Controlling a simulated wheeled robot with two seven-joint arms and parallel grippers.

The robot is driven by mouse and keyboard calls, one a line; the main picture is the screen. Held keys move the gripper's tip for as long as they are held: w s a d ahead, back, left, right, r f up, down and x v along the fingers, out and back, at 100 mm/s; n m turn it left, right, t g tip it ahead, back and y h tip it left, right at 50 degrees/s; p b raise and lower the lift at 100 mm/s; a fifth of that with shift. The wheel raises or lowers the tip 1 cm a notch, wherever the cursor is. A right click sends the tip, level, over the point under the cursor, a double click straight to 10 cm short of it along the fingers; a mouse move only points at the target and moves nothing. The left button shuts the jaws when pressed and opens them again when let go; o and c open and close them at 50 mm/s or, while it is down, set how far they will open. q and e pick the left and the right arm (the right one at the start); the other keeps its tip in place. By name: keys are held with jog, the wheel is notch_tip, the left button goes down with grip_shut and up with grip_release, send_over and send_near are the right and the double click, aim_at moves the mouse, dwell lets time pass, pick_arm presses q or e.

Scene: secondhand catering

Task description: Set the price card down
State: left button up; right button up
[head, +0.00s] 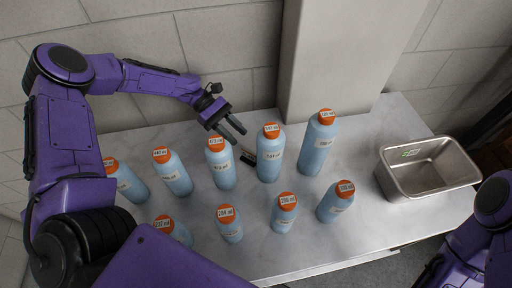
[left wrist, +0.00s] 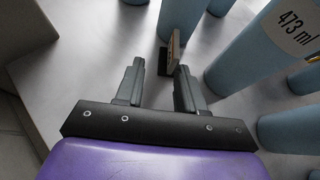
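The price card (left wrist: 172,52) is a small, thin upright piece with a dark lower part. It appears on the table just beyond my left fingertips in the left wrist view, and partly hidden between bottles in the head view (head: 248,157). My left gripper (head: 238,132) is above the back of the table. Its two fingers (left wrist: 160,72) are apart with bare table between them. The card is near the tip of the right-hand finger, and I cannot tell whether they touch. The card's face is not readable. My right gripper is out of view.
Several blue bottles with orange caps and volume labels stand around the card; one marked 473 ml (left wrist: 275,45) is close to my left fingers. A metal pan (head: 425,170) is at the right of the grey table (head: 295,250). A pale pillar (head: 335,60) rises behind.

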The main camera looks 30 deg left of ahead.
aim_at(249, 158)
pick_arm(q)
jog(key=shift+s+d+t, duration=0.3)
jog(key=shift+s+d, duration=0.9)
jog(key=shift+s+d+f+p, duration=0.15)
jog(key=shift+s+d+p, duration=0.6)
jog(key=shift+s+p, duration=0.15)
jog(key=w+d+f, duration=0.1)
jog(key=d+f, duration=0.1)
jog(key=shift+w+d+f, duration=0.4)
jog(key=shift+d, duration=0.1)
jog(key=shift+s+r, duration=0.2)
jog(key=shift+s, duration=0.05)
jog(key=shift+c, duration=0.3)
jog(key=shift+s, duration=0.2)
jog(key=c, duration=0.5)
jog(key=shift+a, duration=0.2)
grip_shut()
jog(key=shift+w, duration=0.15)
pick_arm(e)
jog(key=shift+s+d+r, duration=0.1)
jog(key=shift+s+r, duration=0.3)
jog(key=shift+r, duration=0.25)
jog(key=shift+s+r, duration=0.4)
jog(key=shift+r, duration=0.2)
